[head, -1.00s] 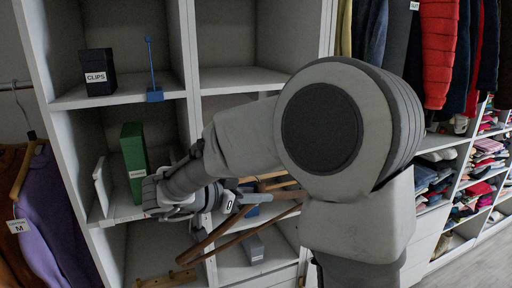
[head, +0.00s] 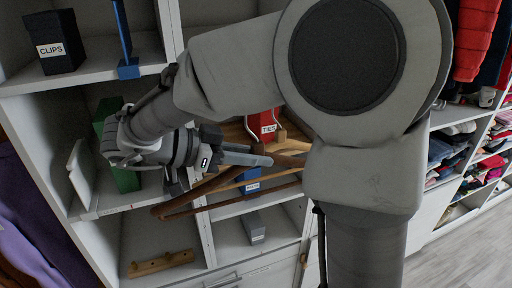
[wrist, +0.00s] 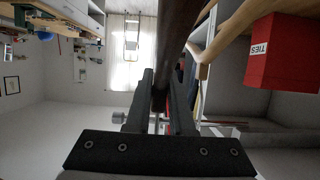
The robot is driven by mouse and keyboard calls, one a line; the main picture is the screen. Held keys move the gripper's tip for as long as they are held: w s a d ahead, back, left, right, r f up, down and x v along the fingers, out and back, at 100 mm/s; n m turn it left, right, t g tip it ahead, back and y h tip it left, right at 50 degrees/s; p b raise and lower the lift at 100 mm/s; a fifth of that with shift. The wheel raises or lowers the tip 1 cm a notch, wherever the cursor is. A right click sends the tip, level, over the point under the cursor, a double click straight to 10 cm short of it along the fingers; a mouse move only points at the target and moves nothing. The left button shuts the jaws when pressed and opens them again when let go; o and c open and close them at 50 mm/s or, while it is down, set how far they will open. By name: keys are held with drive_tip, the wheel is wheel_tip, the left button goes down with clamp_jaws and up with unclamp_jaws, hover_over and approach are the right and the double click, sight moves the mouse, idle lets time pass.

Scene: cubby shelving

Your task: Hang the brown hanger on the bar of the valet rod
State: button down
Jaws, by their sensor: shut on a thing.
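My gripper (head: 262,156) is shut on the brown hanger (head: 204,187) in front of the middle cubbies. The hanger is tilted sideways, with its shoulder and lower bar reaching down to the left below the gripper. In the wrist view the gripper (wrist: 161,95) closes on a dark brown part of the hanger (wrist: 180,35) that runs up and away. Silver hooks show near the red box in the head view, but I cannot tell which belongs to the held hanger. I cannot clearly make out the valet rod; my arm hides part of the shelving.
A red TIES box (head: 262,127) stands behind the gripper; it also shows in the wrist view (wrist: 285,52). A black CLIPS box (head: 52,43), a blue stand (head: 127,68), a green box (head: 122,180), a grey box (head: 254,229) and a wooden peg strip (head: 160,263) occupy nearby cubbies.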

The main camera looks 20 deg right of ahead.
sight(295, 158)
drive_tip(key=shift+s+a+r+p, duration=0.1)
drive_tip(key=shift+a+r+p, duration=0.1)
drive_tip(key=shift+p, duration=0.25)
drive_tip(key=shift+d+f+p, duration=0.1)
drive_tip(key=shift+d+p, duration=2.3)
drive_tip(key=shift+d, duration=2.2)
drive_tip(key=shift+w+f+b, duration=0.2)
drive_tip(key=shift+f+b, duration=0.75)
drive_tip(key=shift+f, duration=0.55)
drive_tip(key=c, duration=0.7)
unclamp_jaws()
drive_tip(key=shift+a, duration=0.1)
